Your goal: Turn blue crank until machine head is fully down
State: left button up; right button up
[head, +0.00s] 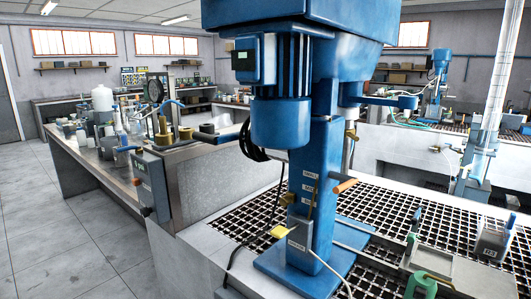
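The blue flotation machine stands in the middle of the head view on a blue base plate (275,268). Its machine head (340,45) sits high on the blue column (328,150), and its top is cut off by the frame edge. A motor with a blue lower housing (280,122) hangs at the head's left. A blue arm (392,101), possibly the crank, reaches out to the right below the head. A short lever with an orange grip (345,186) sticks out from the column's right side. Neither of my grippers is in view.
A black grating (235,225) set in a pale bench surrounds the machine base. A grey control box (150,185) stands at the bench's left end. A green-handled item (420,285) and a small labelled box (492,242) lie right. The floor at left is clear.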

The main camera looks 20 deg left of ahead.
aim_at(217, 140)
jog(key=i+j+z, duration=0.15)
jog(key=j, duration=0.45)
jog(key=j+z, duration=0.15)
jog(key=j, duration=0.45)
